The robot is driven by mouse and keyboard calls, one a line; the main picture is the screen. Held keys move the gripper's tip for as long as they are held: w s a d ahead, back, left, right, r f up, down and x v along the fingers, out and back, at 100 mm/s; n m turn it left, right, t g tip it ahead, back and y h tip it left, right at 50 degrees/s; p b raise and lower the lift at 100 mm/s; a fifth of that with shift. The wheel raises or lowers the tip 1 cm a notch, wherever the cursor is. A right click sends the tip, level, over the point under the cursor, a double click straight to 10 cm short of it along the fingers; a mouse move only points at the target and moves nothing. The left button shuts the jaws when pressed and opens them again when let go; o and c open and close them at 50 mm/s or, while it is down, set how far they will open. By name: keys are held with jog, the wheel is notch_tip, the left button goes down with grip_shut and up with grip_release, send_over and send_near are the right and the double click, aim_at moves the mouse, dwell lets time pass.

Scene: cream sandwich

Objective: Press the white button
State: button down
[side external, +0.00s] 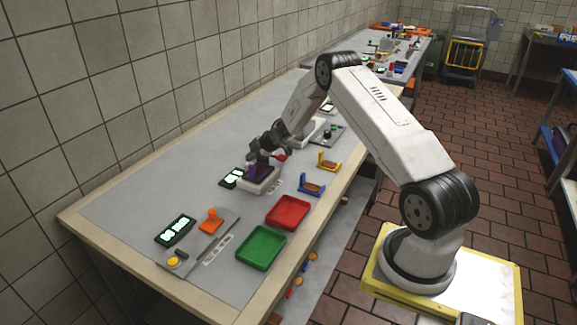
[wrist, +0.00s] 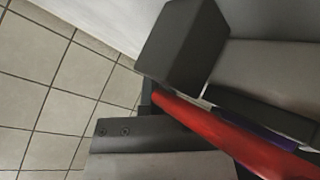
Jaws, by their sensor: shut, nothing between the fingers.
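I cannot make out a white button for certain in either view. In the side external view, my gripper (side external: 264,157) is low over the middle of the workbench, above a white box with a purple part (side external: 257,170) on top. The gripper is shut, and I see nothing held in it. It hides part of the box, and I cannot tell whether it touches the purple part. A small red part (side external: 282,157) shows just right of the gripper. In the wrist view, dark gripper parts fill the right side, with a red bar (wrist: 225,133) and a purple strip (wrist: 262,135) among them.
A red tray (side external: 288,212) and a green tray (side external: 261,248) lie in front of the box. Lit displays (side external: 175,231), an orange part (side external: 211,221) and a yellow button (side external: 173,262) are at the near end. Yellow-and-blue holders (side external: 312,185) stand right. A tiled wall runs along the left.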

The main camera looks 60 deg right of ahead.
jog(key=shift+s+f, duration=0.2)
jog(key=shift+f, duration=0.3)
jog(key=shift+s+f, duration=0.15)
jog(key=shift+f, duration=0.3)
dwell(1.1)
jog(key=shift+d+r, duration=0.1)
jog(key=shift+r, duration=0.15)
dwell(0.4)
jog(key=shift+s+r, duration=0.1)
jog(key=shift+r, duration=0.2)
jog(key=shift+d+r, duration=0.1)
jog(key=shift+r, duration=0.05)
jog(key=shift+r, duration=1.05)
jog(key=shift+w+r, duration=0.2)
jog(key=shift+r, duration=1.4)
